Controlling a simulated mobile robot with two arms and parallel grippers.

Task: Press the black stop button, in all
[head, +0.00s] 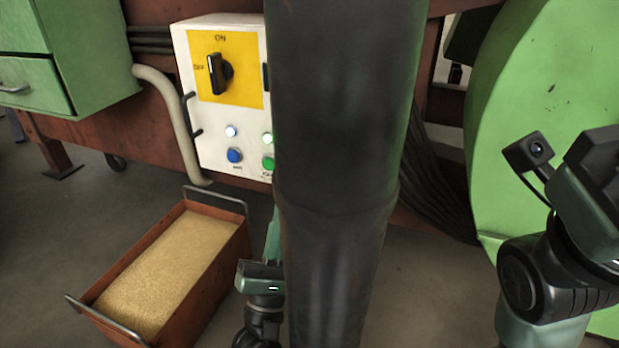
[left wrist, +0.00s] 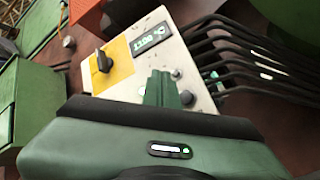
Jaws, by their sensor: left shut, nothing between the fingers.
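The white control box (head: 187,60) carries a yellow plate with a black rotary switch (head: 220,73), a blue button (head: 235,155) and a green button (head: 268,164). A dark upright tube hides its right part in the head view, and I see no black stop button there. In the left wrist view the box (left wrist: 150,28) shows a display and a few small round knobs or buttons (left wrist: 187,98) right beside the fingers; which is the stop button I cannot tell. My left gripper (left wrist: 161,76) is shut and empty in front of the box's lower part; contact cannot be told.
An orange bin of yellow grain (head: 218,270) stands on the floor below the box. A green cabinet (head: 85,50) is at left, a large green housing (head: 520,80) at right. Several dark pipes (left wrist: 255,55) run beside the box. My right arm is at the right edge.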

